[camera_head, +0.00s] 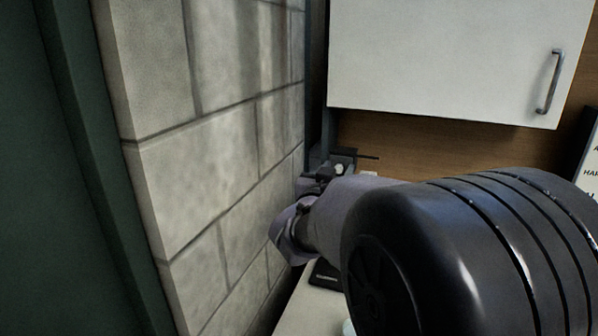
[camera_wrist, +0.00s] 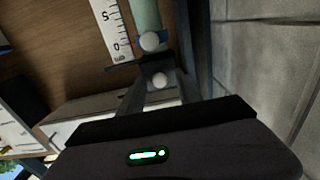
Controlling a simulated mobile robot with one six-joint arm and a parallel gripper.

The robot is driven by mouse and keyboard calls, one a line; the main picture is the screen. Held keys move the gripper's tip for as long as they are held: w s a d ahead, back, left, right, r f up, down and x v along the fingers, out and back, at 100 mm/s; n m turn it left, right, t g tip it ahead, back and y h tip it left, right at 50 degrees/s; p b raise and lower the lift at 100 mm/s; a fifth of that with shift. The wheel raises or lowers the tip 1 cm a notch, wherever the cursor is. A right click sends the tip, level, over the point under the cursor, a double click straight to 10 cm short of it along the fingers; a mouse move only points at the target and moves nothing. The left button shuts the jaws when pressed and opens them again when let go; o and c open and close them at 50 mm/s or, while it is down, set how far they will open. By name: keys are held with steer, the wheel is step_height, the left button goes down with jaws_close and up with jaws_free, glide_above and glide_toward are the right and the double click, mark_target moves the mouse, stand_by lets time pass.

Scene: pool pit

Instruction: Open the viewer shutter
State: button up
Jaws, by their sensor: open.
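The viewer shutter cannot be picked out with certainty. A small dark fixture (camera_head: 343,156) with a pale round knob stands by the wall corner in the head view. In the wrist view, one white round knob (camera_wrist: 150,41) sits on a pale green upright part, close to a thin dark plate (camera_wrist: 125,67). A second white knob (camera_wrist: 159,80) lies nearer. My gripper (camera_wrist: 160,83) is open, with its grey fingers seemingly on either side of the nearer knob. Contact cannot be told. In the head view my arm hides most of the gripper.
A pale block wall (camera_head: 215,165) runs close along the left of my arm. A white cabinet (camera_head: 450,60) with a metal handle hangs above and behind. A white counter (camera_head: 300,308) lies below, with a dark flat object (camera_head: 325,275) on it. A marked scale (camera_wrist: 112,25) stands beside the green part.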

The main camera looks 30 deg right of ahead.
jaws_close()
stand_by(1.4)
